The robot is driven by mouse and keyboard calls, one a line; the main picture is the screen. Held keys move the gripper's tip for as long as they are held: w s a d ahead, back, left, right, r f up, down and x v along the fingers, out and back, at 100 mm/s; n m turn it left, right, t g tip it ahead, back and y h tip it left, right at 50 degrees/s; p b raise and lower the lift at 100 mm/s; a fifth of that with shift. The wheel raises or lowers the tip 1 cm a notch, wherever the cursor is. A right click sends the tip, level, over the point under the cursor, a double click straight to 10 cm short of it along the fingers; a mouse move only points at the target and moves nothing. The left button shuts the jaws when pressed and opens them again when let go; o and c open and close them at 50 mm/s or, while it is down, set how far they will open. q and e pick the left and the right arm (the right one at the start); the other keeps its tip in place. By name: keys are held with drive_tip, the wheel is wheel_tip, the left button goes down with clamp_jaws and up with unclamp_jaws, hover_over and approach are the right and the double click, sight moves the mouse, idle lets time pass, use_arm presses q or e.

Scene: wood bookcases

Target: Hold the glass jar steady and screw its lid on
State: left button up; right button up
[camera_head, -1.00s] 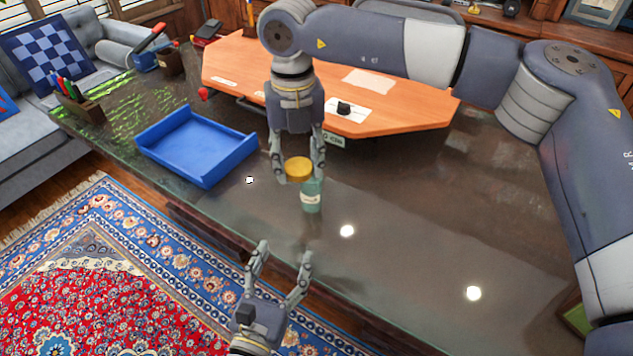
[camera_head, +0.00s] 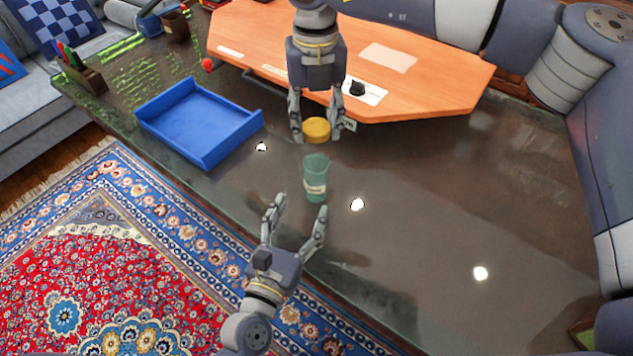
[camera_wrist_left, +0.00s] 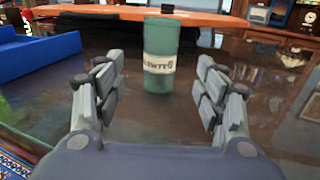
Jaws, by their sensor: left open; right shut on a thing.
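The green glass jar (camera_head: 316,172) stands upright and uncovered on the dark tabletop, with a pale label on its side. It also shows in the left wrist view (camera_wrist_left: 160,55), ahead between the fingers. The yellow lid (camera_head: 317,129) is above and behind the jar, apart from it. My right gripper (camera_head: 316,136) points down and is shut on the lid. My left gripper (camera_head: 298,206) is open and empty at the table's front edge, its fingers pointing toward the jar without touching it. The jar's far side is hidden.
A blue tray (camera_head: 200,165) lies left of the jar; its edge shows in the left wrist view. An orange board (camera_head: 440,82) lies behind, with a small black thing on it. A pen holder (camera_head: 85,75) stands far left. The tabletop right of the jar is clear.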

sight(312, 187)
use_arm(q)
drive_tip(key=x, duration=1)
drive_tip(key=shift+w+d, duration=0.15)
drive_tip(key=shift+w, duration=0.05)
clamp_jaws()
use_arm(e)
drive_tip(key=shift+f, duration=2.45)
drive_tip(key=shift+f, duration=0.9)
drive_tip(key=shift+f, duration=0.55)
